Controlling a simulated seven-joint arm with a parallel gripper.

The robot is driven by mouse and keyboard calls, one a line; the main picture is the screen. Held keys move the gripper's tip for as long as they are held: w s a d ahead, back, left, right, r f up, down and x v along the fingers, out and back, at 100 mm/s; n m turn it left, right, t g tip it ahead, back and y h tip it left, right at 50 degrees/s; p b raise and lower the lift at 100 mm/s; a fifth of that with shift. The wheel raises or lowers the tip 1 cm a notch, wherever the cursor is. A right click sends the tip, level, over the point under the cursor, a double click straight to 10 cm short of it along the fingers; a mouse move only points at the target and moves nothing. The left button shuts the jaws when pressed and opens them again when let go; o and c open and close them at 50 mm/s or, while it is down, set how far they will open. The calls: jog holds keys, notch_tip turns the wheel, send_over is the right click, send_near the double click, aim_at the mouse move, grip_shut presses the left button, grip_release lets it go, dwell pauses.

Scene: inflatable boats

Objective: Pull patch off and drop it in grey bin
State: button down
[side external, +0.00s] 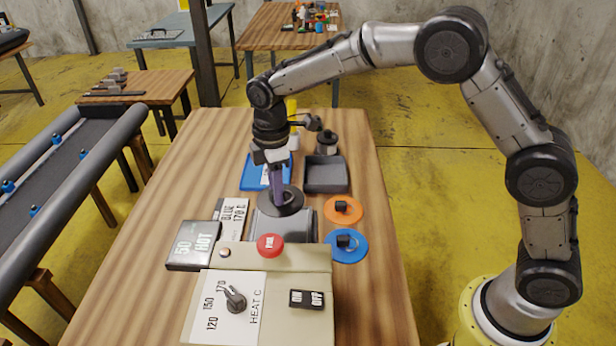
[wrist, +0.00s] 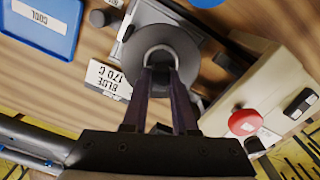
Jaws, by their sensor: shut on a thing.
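A dark grey round patch with a ring handle (wrist: 190,44) lies on or just above a grey plate (side external: 284,228) at the back of the beige heater; whether it touches the plate is unclear. The patch also shows in the side view (side external: 293,206). My gripper (side external: 279,201) points down and is shut on the ring handle, with its two fingers around it in the wrist view (wrist: 160,76). The grey bin (side external: 326,187) is an open, shallow box just behind and to the right of my gripper in the side view. It looks empty.
The beige heater (side external: 309,262) has a red button (side external: 270,245), a dial and a switch. Orange (side external: 343,210) and blue (side external: 346,246) round patches lie to the right. A blue tray (side external: 254,179) lies behind, left of the bin. A black HOT display (side external: 193,246) stands left.

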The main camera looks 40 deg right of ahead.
jog(key=shift+w+d+r, duration=0.15)
jog(key=shift+d+r, duration=0.05)
jog(key=shift+r, duration=0.35)
jog(key=shift+w+d+r, duration=0.15)
jog(key=shift+r, duration=0.35)
jog(key=w+d, duration=0.6)
jog(key=d, duration=0.6)
send_over(322, 178)
notch_tip(322, 178, down, 8)
jog(key=shift+f, duration=2.25)
jog(key=shift+f, duration=0.95)
grip_release()
jog(key=shift+r, duration=0.1)
